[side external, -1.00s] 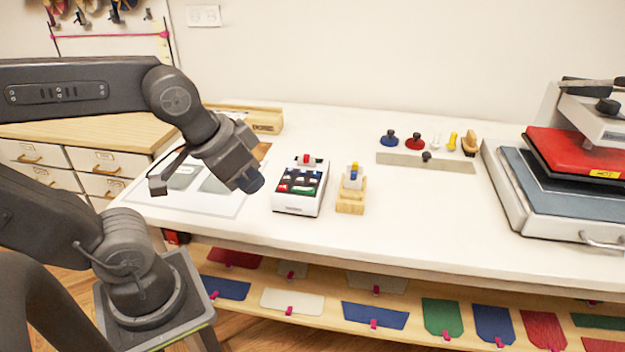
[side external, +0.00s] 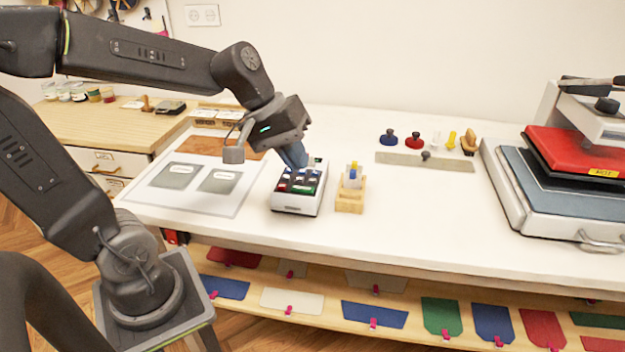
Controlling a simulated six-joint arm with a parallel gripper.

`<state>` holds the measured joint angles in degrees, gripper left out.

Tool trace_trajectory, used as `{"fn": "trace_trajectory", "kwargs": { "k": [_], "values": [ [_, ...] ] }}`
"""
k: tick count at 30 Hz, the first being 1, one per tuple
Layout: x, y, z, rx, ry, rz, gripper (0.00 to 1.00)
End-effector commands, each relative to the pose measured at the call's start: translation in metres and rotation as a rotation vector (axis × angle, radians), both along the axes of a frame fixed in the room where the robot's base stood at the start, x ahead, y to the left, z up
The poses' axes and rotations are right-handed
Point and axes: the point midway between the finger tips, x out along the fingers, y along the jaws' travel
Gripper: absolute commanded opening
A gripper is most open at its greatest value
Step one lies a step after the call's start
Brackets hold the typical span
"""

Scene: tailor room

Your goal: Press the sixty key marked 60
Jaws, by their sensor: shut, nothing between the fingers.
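A small white key box (side external: 300,207) stands on the white table, with several dark, red, blue and green keys on its sloped top. The key labels are too small to read, so I cannot tell which key is marked 60. My gripper (side external: 300,164) is shut and empty, pointing down at the back part of the box.
A wooden block (side external: 350,197) with yellow and blue pieces stands just right of the box. A metal ruler (side external: 440,164) and several knobbed stamps (side external: 415,141) lie further back. A heat press (side external: 570,200) fills the right end. Two grey plates (side external: 220,181) lie on a sheet at left.

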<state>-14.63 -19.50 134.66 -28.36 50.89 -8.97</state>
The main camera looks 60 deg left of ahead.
Motion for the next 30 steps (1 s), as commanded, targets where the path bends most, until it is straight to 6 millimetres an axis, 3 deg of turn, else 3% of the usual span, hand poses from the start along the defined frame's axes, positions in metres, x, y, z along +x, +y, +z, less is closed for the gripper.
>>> {"fn": "trace_trajectory", "kwargs": {
  "k": [6,12,18,30],
  "values": [
    [0.064,0.051,-0.016,-0.331,0.097,0.392,0.00],
    [0.100,0.101,-0.034,-0.553,0.141,0.668,0.00],
    [0.113,0.124,-0.042,-0.647,0.151,0.784,0.00],
    [0.114,0.126,-0.043,-0.656,0.152,0.794,0.00]
  ]
}}
